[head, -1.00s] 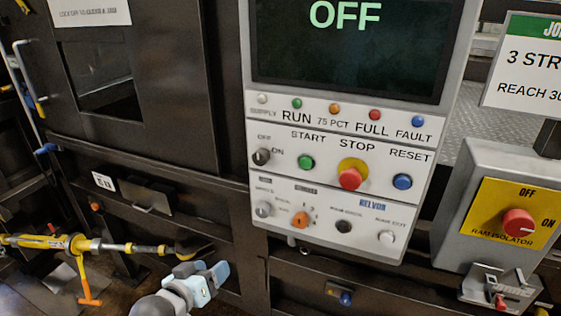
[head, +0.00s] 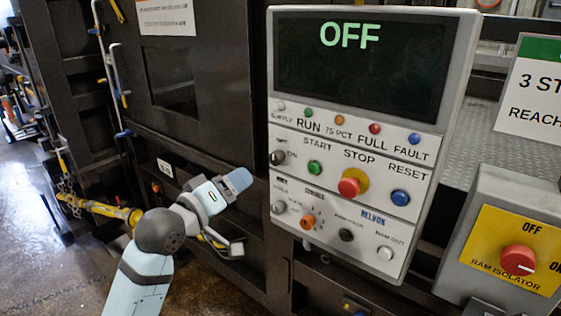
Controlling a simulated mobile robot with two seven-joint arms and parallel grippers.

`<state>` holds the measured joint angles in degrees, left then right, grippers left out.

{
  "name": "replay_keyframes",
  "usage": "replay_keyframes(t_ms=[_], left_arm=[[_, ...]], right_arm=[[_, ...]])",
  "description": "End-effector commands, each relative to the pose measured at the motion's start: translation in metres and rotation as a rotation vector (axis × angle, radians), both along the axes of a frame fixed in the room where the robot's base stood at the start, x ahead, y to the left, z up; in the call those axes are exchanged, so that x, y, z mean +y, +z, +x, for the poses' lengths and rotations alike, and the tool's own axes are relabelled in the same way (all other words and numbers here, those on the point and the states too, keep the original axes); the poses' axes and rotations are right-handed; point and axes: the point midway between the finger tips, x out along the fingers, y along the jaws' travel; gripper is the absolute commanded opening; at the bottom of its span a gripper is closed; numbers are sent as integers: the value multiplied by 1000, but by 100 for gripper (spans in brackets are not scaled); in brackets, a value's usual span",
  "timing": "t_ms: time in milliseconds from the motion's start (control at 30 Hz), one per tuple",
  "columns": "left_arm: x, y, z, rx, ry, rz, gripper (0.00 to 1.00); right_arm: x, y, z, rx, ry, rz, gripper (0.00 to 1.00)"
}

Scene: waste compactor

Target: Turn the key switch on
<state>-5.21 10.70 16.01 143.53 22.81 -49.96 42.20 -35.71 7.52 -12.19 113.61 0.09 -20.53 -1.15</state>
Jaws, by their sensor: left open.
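The key switch (head: 277,157) is a small dark round switch at the left of the control panel (head: 400,165). An ON label is beside it; its exact angle is too small to tell. The screen (head: 360,70) above reads OFF. My left gripper (head: 236,182), light blue and grey, is open and empty. It is left of the panel and slightly below the key switch in the picture, apart from it. The gap between its fingers is hard to see from this side. My right gripper is not in view.
The panel also carries a green start button (head: 315,168), a red stop button (head: 350,187), a blue reset button (head: 400,198) and an orange knob (head: 308,222). A ram isolator box (head: 482,205) stands at right. A yellow cylinder (head: 105,210) lies behind my left arm.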

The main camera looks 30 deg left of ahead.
Motion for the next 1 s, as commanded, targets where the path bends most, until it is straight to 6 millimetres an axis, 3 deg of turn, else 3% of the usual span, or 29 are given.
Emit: replay_keyframes(t_ms=[200, 600, 800, 1000], left_arm=[[-1, 0, 29, -2, -1, 0, 61], [-5, 2, 111, 1, 0, 1, 61], [-6, 0, 131, 1, 0, 1, 61], [-6, -1, 136, 1, -1, 1, 61]], right_arm=[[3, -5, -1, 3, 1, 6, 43], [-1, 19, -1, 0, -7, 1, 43], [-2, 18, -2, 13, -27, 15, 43], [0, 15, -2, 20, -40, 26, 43]])
